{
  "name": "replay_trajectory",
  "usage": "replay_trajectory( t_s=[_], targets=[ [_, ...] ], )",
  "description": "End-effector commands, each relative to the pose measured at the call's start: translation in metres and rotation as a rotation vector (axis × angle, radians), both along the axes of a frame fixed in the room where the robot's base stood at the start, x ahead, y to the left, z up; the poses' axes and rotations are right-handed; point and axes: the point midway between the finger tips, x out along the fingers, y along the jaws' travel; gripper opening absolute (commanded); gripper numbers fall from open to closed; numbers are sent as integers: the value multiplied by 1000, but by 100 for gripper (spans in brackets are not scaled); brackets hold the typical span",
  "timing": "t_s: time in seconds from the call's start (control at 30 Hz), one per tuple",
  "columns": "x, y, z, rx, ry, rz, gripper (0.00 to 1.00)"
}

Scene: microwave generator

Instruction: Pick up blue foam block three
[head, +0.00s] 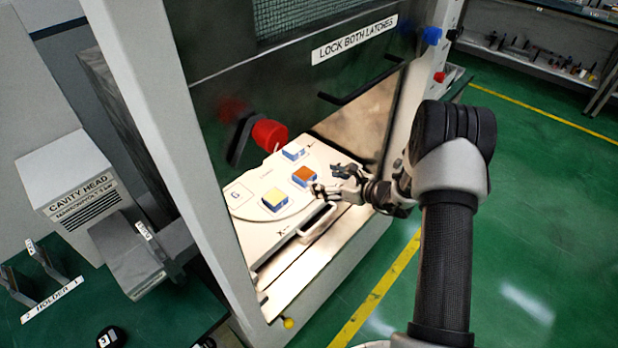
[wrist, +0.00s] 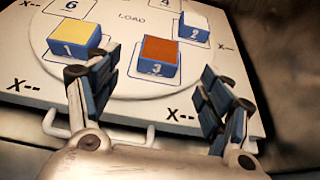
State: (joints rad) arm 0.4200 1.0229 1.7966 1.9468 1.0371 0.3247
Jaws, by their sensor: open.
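Blue foam block three (wrist: 157,69) has a brown-orange top and a "3" on its blue front side. It sits on the round load plate in the cabinet, and shows in the head view (head: 304,176) too. My gripper (wrist: 158,92) is open and empty. Its fingers are to the left and right in the wrist view, on the near side of block three and apart from it. In the head view my gripper (head: 335,181) reaches in from the right, just right of the block. The left finger partly covers the area beside block one.
Block one (wrist: 74,42), with a yellow top, is left of block three. Block two (wrist: 195,25), with a white top, is behind it to the right. The tray (wrist: 262,125) has a handle (wrist: 100,135) at its near edge. A red latch knob (head: 269,134) hangs above.

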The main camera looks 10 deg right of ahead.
Motion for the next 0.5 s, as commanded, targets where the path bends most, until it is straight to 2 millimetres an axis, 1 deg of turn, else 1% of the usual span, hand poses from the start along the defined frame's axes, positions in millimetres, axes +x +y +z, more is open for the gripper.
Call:
replay_trajectory(
  t_s=[0.03,0.3,0.5],
  targets=[
    [8,7,-7,-2,0,4,73],
    [45,33,-24,0,-1,3,73],
    [59,43,-31,-1,-1,0,73]
  ],
)
